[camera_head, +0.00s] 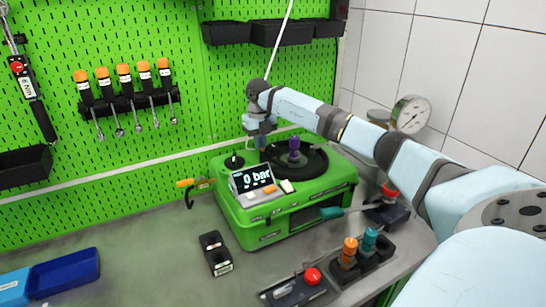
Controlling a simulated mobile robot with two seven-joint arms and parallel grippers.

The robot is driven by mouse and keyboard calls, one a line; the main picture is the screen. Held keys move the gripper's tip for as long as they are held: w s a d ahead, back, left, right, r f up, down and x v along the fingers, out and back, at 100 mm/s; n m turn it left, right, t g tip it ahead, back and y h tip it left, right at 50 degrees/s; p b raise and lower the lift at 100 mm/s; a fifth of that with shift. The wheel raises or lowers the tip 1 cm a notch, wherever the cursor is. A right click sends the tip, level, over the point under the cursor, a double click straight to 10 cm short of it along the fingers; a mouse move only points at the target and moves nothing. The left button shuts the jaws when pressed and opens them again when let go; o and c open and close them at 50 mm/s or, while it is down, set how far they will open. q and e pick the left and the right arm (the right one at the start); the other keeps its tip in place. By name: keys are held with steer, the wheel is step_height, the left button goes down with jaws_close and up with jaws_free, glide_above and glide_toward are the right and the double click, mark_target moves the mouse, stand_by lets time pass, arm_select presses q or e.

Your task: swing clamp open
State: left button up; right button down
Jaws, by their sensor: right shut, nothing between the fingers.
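The green pump testbench (240,205) stands on the grey worktop, with a "0 bar" display on its front. On its top is a round black plate (316,163) with a purple knob (294,146) in the middle. A small black knob (234,161) sits at its back left corner. I cannot tell for sure which part is the clamp, or its position. My right gripper (261,144) points down over the back of the testbench, left of the purple knob. It is shut and empty; contact with anything is too small to tell. My left gripper is out of view.
Red-knobbed levers (312,276) and a black holder with orange and teal-topped pieces (348,252) stand in front. A pressure gauge (411,114) is behind my arm.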

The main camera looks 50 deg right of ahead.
steer(key=shift+a+f, duration=0.1)
steer(key=shift+f, duration=0.15)
steer(key=shift+w+r+p, duration=0.2)
steer(key=shift+r+p, duration=0.35)
steer(key=shift+w+r+p, duration=0.15)
steer(key=shift+r+p, duration=0.35)
step_height(320, 180, up, 2)
steer(key=shift+s+r+p, duration=0.15)
steer(key=shift+r+p, duration=0.05)
steer(key=shift+p, duration=0.5)
step_height(320, 180, up, 4)
steer(key=shift+f+p, duration=0.1)
steer(key=shift+p, duration=1.15)
